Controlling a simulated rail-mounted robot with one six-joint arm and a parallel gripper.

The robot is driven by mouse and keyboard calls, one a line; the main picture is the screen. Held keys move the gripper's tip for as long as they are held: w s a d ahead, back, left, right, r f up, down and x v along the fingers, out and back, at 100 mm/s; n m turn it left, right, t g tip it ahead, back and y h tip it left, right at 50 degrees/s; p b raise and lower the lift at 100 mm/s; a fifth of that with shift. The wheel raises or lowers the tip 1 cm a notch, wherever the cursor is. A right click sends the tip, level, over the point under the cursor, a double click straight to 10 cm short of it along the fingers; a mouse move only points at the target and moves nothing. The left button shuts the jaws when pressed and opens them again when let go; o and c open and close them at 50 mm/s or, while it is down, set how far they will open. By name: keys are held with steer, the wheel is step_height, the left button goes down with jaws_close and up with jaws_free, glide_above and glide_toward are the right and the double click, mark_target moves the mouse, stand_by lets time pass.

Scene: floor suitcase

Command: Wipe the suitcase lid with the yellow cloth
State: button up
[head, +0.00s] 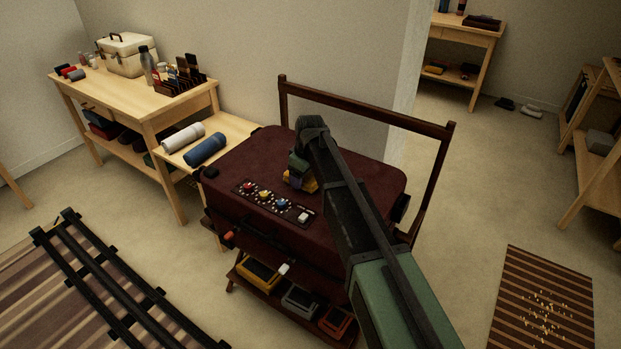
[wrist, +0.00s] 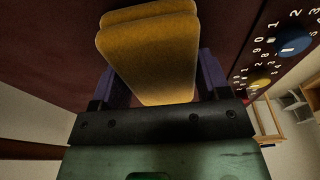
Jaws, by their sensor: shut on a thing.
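The suitcase is a dark red, soft-cornered case with a broad lid (head: 245,160), standing in the middle of the head view. The lid also fills the top left of the wrist view (wrist: 45,35). My gripper (head: 301,168) is over the middle of the lid, shut on the folded yellow cloth (head: 309,184). In the wrist view the cloth (wrist: 150,50) sits between the two purple fingers of my gripper (wrist: 155,88). The cloth is at or just above the lid; I cannot tell if it touches. My arm hides part of the lid's right side.
A dial panel (head: 275,203) with coloured knobs lies along the lid's front, close to the cloth. A dark wooden frame (head: 365,112) rises behind the suitcase. Trays (head: 258,271) sit below it. A bench (head: 185,106) with rolls beside it stands left; black rails (head: 110,277) lie front left.

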mark_target(312, 177)
steer(key=shift+w+a, duration=0.6)
steer(key=shift+a, duration=0.2)
steer(key=shift+w+a, duration=0.55)
steer(key=shift+a, duration=0.2)
steer(key=shift+w+a, duration=1)
steer(key=shift+a, duration=0.3)
steer(key=shift+r, duration=0.1)
steer(key=shift+s+d+f, duration=0.2)
steer(key=shift+s+d, duration=0.7)
steer(key=shift+d, duration=0.15)
steer(key=shift+s+d, duration=0.75)
steer(key=shift+d, duration=0.3)
steer(key=shift+s+d, duration=0.7)
steer(key=shift+d, duration=0.3)
steer(key=shift+s+d, duration=0.75)
steer(key=shift+d, duration=0.3)
steer(key=shift+s+d, duration=1.1)
steer(key=shift+d, duration=0.25)
steer(key=shift+r, duration=0.1)
steer(key=shift+w, duration=0.1)
steer(key=shift+w+a, duration=0.85)
steer(key=shift+a, duration=0.25)
steer(key=shift+w+a, duration=1.1)
steer(key=shift+a, duration=0.4)
steer(key=shift+w+a, duration=1.1)
steer(key=shift+a, duration=0.4)
steer(key=shift+w+a, duration=1.1)
steer(key=shift+a, duration=0.4)
